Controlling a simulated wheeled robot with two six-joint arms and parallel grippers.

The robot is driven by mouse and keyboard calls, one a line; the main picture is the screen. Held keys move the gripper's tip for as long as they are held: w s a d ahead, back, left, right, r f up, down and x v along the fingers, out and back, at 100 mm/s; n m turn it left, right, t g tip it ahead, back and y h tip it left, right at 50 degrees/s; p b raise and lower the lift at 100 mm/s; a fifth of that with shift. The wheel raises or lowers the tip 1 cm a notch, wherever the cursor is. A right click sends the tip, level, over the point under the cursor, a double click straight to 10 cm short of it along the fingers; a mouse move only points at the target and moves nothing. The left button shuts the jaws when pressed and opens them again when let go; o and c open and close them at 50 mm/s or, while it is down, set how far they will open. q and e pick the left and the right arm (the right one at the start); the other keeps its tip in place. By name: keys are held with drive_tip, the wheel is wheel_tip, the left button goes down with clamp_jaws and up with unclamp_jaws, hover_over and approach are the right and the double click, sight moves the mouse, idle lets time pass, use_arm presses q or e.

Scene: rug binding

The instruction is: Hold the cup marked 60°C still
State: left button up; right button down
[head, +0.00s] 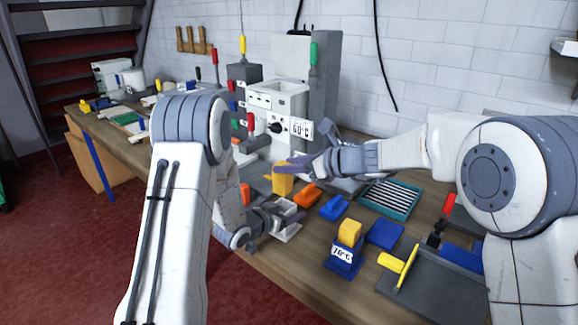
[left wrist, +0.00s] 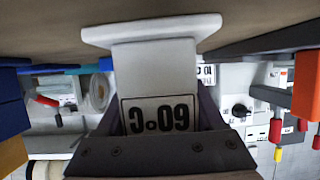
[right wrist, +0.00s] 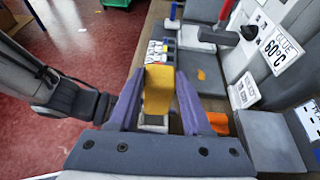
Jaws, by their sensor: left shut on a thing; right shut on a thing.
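The white cup (left wrist: 155,55) has a wide base and a 60°C label, which shows upside down in the left wrist view. My left gripper (head: 278,216) is shut on this cup (head: 290,231), low over the workbench near its front edge. Its fingers hide part of the cup's sides. My right gripper (head: 296,167) is shut on a yellow block (head: 282,182), higher up and behind the cup in the head view. In the right wrist view the yellow block (right wrist: 158,88) stands between the fingers. I cannot tell whether block and cup touch.
A grey machine (head: 276,100) with a 60°C sign stands behind the grippers. Orange (head: 307,194) and blue (head: 334,207) pieces lie right of the cup. A blue cup (head: 343,257) labelled 70°C holds another yellow block. A teal rack (head: 390,198) stands further right.

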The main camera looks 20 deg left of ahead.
use_arm(q)
drive_tip(key=o, duration=1.3)
